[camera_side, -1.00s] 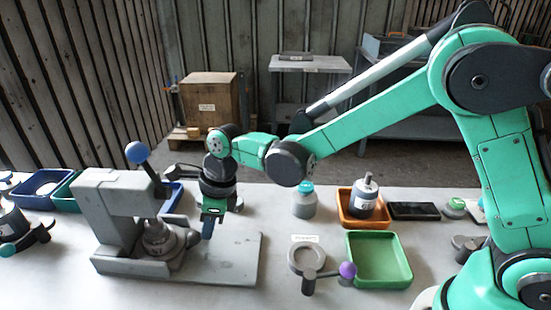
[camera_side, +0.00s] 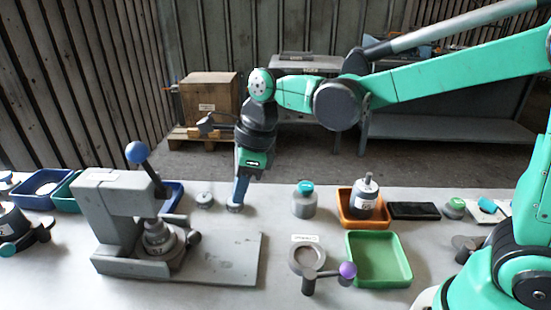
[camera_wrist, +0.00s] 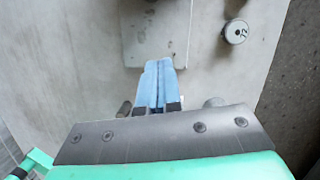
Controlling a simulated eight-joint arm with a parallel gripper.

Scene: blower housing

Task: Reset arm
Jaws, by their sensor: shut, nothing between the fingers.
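My gripper (camera_side: 240,192) hangs over the back of the table, to the right of the grey press with the blue-knobbed lever (camera_side: 120,205). Its blue fingers point down and are together, with nothing between them. In the wrist view the closed fingers (camera_wrist: 160,68) point toward the edge of a pale plate (camera_wrist: 157,35). In the side view the fingertips overlap a small grey part at the back of the table, and I cannot tell whether they touch it.
A green tray (camera_side: 351,262), an orange tray (camera_side: 347,220) with a grey motor-like part (camera_side: 364,197), and a teal-topped grey part (camera_side: 304,204) stand to the right. A ring fixture with a purple-knobbed lever (camera_side: 308,285) is in front. A round grey part (camera_wrist: 236,32) lies near the table edge.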

